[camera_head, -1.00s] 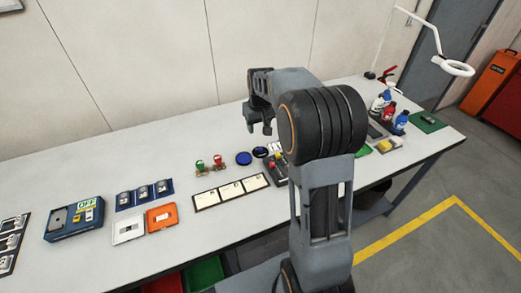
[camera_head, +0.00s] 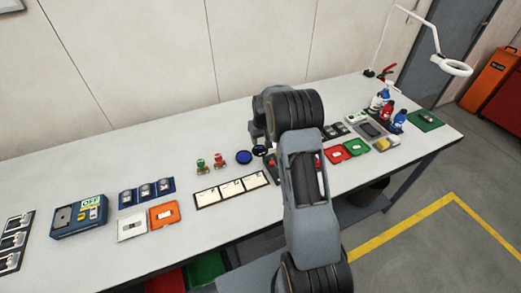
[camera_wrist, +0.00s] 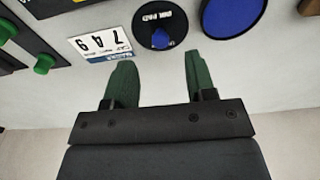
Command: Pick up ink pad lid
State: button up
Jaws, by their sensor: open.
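The ink pad lid (camera_wrist: 148,20) is a round black disc with a blue knob and white "INK PAD" lettering, lying flat near the top of the wrist view. In the head view it shows as a small dark disc (camera_head: 260,150) just under my gripper. The round blue ink pad (camera_wrist: 230,14) lies beside it, and also shows in the head view (camera_head: 244,157). My gripper (camera_wrist: 158,58) is open and empty; its two green fingers point toward the lid, apart from it, with the knob roughly in line with their gap. My arm hides part of the bench in the head view.
A white card marked 749 (camera_wrist: 104,44) lies close to the left finger. Two stamps (camera_head: 210,163) and a framed row of white cards (camera_head: 232,190) are nearby. Bottles (camera_head: 388,113) stand at the right. The bench's back strip (camera_head: 150,140) is free.

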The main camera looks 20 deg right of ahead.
aim_at(260, 147)
jog(key=shift+w+f+p, duration=0.15)
jog(key=shift+f+p, duration=0.35)
jog(key=shift+f, duration=0.8)
jog(key=shift+w+f+p, duration=0.15)
jog(key=shift+f+p, duration=0.3)
jog(key=shift+f, duration=0.8)
jog(key=shift+c, duration=0.3)
grip_shut()
